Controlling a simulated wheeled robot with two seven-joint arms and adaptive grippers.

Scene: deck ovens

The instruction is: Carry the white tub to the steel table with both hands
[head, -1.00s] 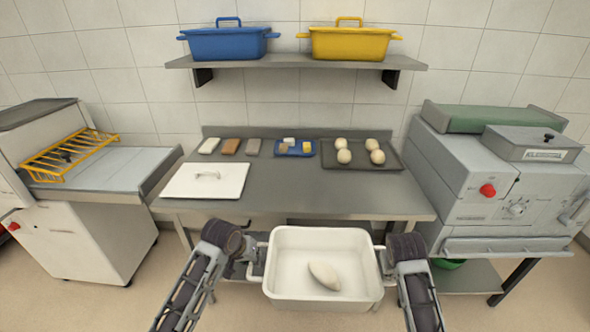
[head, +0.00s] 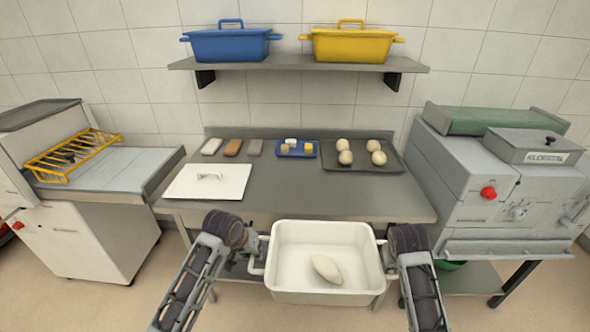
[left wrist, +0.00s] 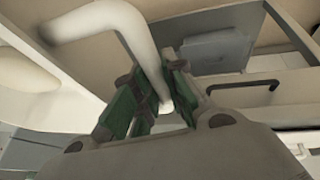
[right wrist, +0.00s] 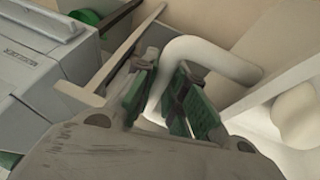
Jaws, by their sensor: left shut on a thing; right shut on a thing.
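The white tub (head: 300,296) hangs level between my two grippers, in front of the steel table's near edge. A pale oval dough piece (head: 326,268) lies inside it. My left gripper (left wrist: 160,105) is shut on the tub's left handle, a bent white bar (left wrist: 140,35). My right gripper (right wrist: 160,108) is shut on the tub's right handle (right wrist: 215,58). In the head view the fingers are partly hidden by my wrists. The steel table (head: 300,190) is behind the tub, with bare top at its front middle and right.
Blue (head: 228,46) and yellow (head: 350,46) pots stand on the shelf above. Machines flank both sides.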

